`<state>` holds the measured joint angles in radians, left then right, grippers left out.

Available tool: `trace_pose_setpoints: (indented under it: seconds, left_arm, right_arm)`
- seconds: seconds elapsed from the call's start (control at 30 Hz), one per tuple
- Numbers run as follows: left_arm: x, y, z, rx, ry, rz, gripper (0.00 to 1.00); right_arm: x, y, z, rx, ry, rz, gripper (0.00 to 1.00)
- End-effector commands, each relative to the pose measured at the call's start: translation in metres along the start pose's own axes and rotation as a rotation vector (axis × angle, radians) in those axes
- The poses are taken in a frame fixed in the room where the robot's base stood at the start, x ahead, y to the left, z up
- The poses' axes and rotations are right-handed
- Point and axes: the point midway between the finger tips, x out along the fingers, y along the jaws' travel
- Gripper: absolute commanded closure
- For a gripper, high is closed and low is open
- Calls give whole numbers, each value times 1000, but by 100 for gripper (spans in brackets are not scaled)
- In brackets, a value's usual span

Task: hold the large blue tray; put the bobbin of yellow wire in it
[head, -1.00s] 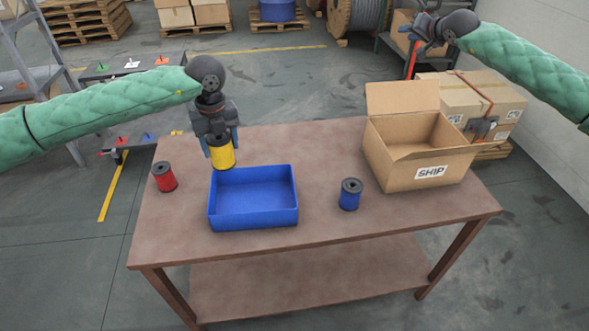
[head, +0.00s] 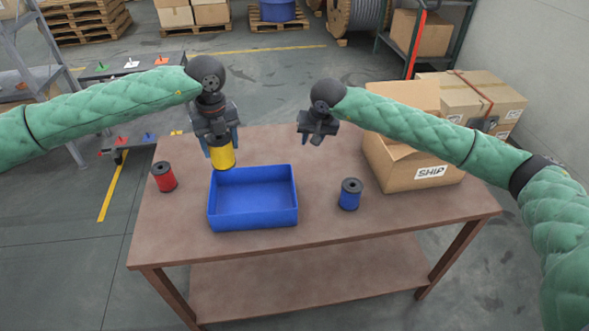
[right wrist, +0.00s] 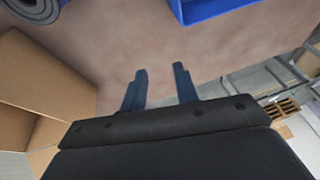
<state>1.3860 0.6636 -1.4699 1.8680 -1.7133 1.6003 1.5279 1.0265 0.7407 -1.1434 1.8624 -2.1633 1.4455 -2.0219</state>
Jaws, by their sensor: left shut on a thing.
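The large blue tray (head: 253,219) stands empty on the brown table, and its edge shows at the top of the right wrist view (right wrist: 205,8). The bobbin of yellow wire (head: 222,157) is upright in my left gripper (head: 220,142), which is shut on it. The bobbin is at the tray's back left corner; I cannot tell how far it is above the table. My right gripper (head: 317,137) is over the table's back part, to the right of and behind the tray. In the right wrist view its two fingers (right wrist: 160,88) are apart with nothing between them.
A red bobbin (head: 164,177) stands left of the tray and a blue bobbin (head: 350,194) right of it. An open SHIP carton (head: 412,172) is at the table's right, partly behind my right arm. The table's front strip (head: 300,243) is bare.

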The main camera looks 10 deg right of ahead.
Motion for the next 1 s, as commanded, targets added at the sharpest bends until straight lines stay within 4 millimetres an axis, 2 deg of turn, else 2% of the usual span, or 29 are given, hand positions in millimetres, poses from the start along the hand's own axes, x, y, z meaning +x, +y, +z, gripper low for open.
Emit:
trace_pose_setpoints:
  seconds: [0.03,0.1,0.2,0.33,0.57,1.0]
  left_arm:
    - [-1,0,0,0,0,0,72]
    - [-1,0,0,0,-1,-1,72]
    - [-1,0,0,0,-1,-1,72]
    - [-1,0,0,0,-1,-1,72]
    - [-1,0,0,0,-1,-1,72]
    - [-1,0,0,0,-1,-1,72]
  right_arm:
    - [5,-14,20,-18,-36,17,70]
    - [10,-26,43,-37,-79,46,70]
    - [13,-39,69,-62,-126,81,70]
    - [15,-48,91,-81,-163,112,70]
    - [24,-50,101,-89,-179,127,70]
    - [89,-41,113,-87,-179,126,70]
